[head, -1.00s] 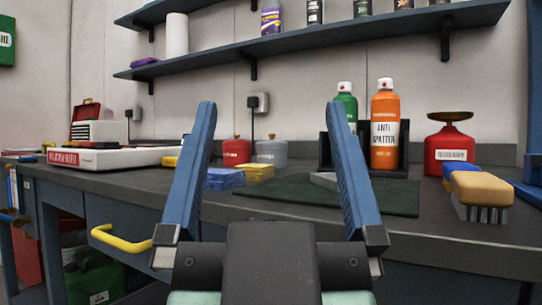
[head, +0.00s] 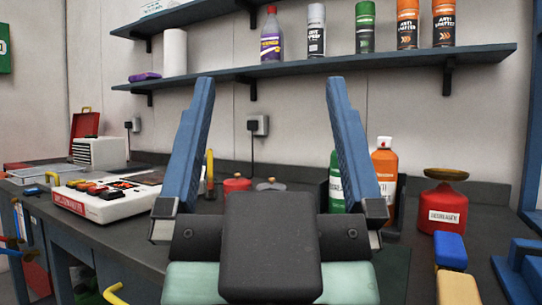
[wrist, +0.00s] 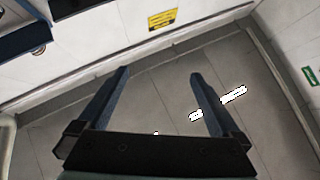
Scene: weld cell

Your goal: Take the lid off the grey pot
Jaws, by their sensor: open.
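The grey pot (head: 270,185) stands at the back of the bench in the head view, with a small knob on its lid. Its lower part is hidden behind my gripper. A red pot (head: 237,185) stands just left of it. My gripper (head: 269,80) is open and empty, its two blue fingers pointing up in the picture on either side of the pots' line of sight. It looks nearer to the camera than the pots. In the wrist view my gripper (wrist: 160,73) is open over wall and floor panels, with no pot in sight.
On the bench (head: 115,236) are a white case with coloured parts (head: 112,196), green (head: 337,185) and orange (head: 386,170) bottles, a red canister with a dish top (head: 444,205) and a brush (head: 457,285). A blue shelf (head: 330,62) with several cans hangs above.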

